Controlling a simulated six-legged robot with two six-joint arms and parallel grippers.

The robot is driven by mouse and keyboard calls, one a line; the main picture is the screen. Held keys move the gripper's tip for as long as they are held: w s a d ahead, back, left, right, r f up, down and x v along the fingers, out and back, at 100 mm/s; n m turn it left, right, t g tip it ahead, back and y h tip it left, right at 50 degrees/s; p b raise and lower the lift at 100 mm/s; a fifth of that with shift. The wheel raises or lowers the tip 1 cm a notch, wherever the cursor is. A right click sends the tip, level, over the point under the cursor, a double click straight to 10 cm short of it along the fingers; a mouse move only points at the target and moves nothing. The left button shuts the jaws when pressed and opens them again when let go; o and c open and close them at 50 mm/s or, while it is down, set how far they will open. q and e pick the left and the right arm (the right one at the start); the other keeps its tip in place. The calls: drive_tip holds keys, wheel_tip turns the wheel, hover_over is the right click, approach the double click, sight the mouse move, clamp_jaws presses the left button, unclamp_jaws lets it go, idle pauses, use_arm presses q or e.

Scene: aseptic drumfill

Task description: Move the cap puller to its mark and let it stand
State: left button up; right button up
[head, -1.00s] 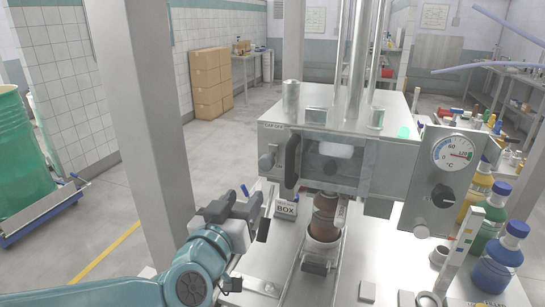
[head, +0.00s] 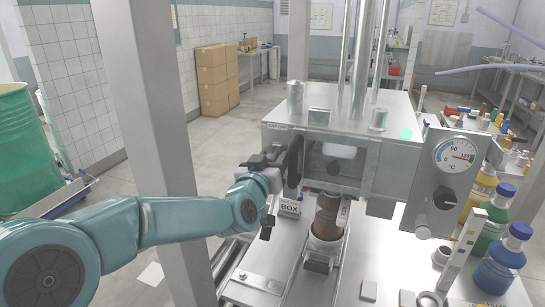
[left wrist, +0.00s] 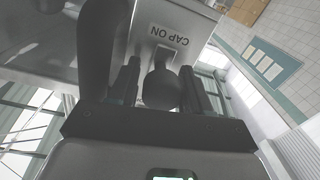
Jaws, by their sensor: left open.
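The cap puller appears to be the dark round knob (left wrist: 160,88) on the side of the metal capping machine (head: 330,160). In the left wrist view it sits between the two fingers of my left gripper (left wrist: 158,85), below a CAP ON label (left wrist: 168,38). My left gripper (head: 270,180) is open and close up to the machine's left side in the head view, where it hides the knob. Whether a finger touches the knob cannot be told. My right gripper is not in view.
A brown bottle (head: 326,215) stands in a holder under the machine. A dial panel (head: 448,180) and coloured bottles (head: 502,256) are at right.

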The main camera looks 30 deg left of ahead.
sight(277, 134)
use_arm(q)
drive_tip(key=shift+w+a, duration=0.1)
drive_tip(key=shift+a, duration=0.05)
drive_tip(key=shift+c, duration=0.3)
drive_tip(key=shift+w, duration=0.1)
clamp_jaws()
wheel_tip(277, 134, up, 5)
drive_tip(key=p, duration=0.3)
drive_tip(key=shift+o, duration=0.3)
unclamp_jaws()
